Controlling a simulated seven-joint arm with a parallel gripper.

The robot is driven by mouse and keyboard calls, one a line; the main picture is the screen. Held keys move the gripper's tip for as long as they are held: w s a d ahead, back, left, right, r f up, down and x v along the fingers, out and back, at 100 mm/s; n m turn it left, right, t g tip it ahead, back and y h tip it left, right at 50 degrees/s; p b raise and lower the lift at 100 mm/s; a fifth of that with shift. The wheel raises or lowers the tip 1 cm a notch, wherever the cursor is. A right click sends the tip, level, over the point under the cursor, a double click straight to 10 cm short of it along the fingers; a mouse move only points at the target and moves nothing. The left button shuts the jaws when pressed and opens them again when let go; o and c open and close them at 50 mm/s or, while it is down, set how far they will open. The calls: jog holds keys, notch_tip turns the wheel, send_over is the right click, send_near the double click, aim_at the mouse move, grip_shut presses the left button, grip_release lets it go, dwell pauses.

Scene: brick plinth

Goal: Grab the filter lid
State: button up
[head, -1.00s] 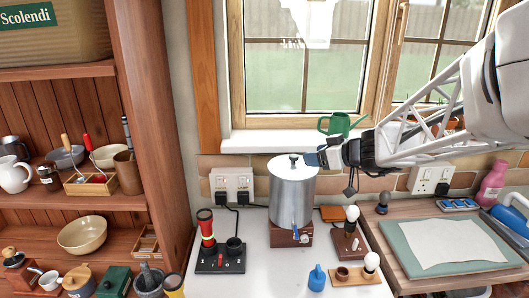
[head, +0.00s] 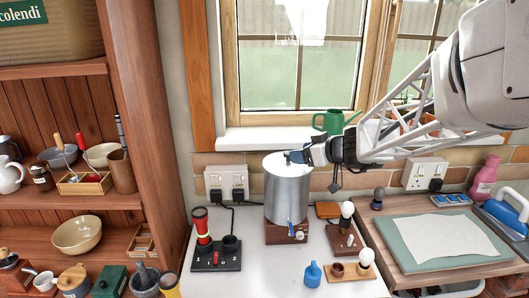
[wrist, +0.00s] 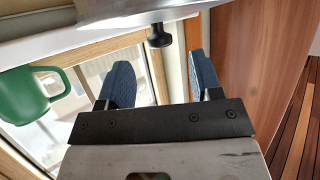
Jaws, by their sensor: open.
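The filter lid (head: 275,164) is a pale round disc on top of a tall silver filter cylinder (head: 287,195), with a small black knob (head: 287,157) at its centre. My gripper (head: 297,156) is level with the knob and comes in from the right, just above the lid. In the wrist view the black knob (wrist: 160,36) is ahead of the gap between my two blue fingers (wrist: 160,68). The fingers are apart with nothing held. The near right part of the lid is partly hidden by the gripper in the head view.
The cylinder stands on a brown base with a tap (head: 291,231) on the white counter. A green watering can (head: 334,121) sits on the windowsill behind my arm. A red torch (head: 202,227), a blue weight (head: 313,273) and bulb holders stand around the base.

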aim_at(288, 160)
jog(key=shift+x, duration=2.45)
jog(key=shift+c, duration=0.3)
jog(key=c, duration=0.9)
